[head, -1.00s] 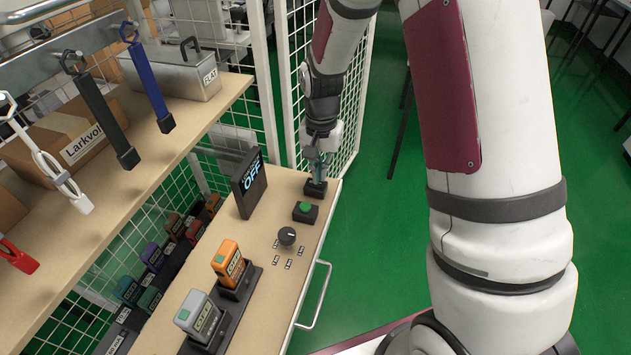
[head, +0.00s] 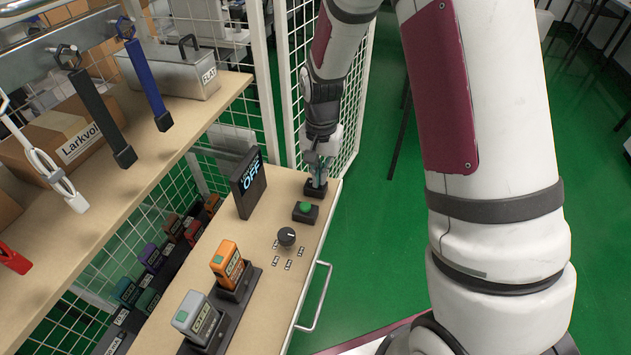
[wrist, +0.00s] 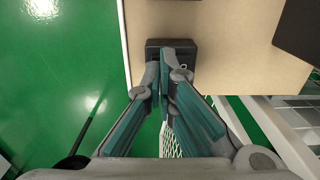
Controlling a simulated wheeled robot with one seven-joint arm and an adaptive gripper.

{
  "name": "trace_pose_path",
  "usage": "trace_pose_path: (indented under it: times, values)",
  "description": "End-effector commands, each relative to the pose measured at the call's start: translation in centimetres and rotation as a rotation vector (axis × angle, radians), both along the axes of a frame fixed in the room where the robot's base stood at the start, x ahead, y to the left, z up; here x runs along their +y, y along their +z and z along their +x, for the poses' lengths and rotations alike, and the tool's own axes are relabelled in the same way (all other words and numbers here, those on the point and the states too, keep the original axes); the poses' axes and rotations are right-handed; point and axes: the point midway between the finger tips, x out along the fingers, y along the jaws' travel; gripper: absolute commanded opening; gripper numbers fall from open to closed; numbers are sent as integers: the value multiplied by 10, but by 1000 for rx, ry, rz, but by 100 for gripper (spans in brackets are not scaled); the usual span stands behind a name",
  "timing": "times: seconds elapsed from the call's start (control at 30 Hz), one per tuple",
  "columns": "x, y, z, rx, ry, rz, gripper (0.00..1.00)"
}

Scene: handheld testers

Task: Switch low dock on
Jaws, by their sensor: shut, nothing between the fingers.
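My gripper (head: 318,178) is shut and empty, with its fingertips down at a small black switch box (head: 314,190) at the far end of the bench top. In the wrist view the closed fingertips (wrist: 163,70) are over the same black box (wrist: 180,49), hiding part of its top. A small white mark shows beside the fingers. Whether the tips touch the switch cannot be told. A black display (head: 249,184) stands on the bench to the left and reads OFF; its smaller line is unclear.
Nearer on the bench (head: 270,222) are a box with a green button (head: 305,211), a black knob (head: 287,236) with small labels, and orange (head: 228,264) and grey (head: 199,318) testers in black docks. A shelf is at left; a white mesh panel (head: 352,130) stands behind.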

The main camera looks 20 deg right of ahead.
Motion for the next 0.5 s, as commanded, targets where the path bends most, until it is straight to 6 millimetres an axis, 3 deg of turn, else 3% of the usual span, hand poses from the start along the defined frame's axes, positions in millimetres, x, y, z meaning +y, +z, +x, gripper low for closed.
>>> trace_pose_path:
  times: [0.5]
  values:
    - [0,-1,0,0,0,0,0]
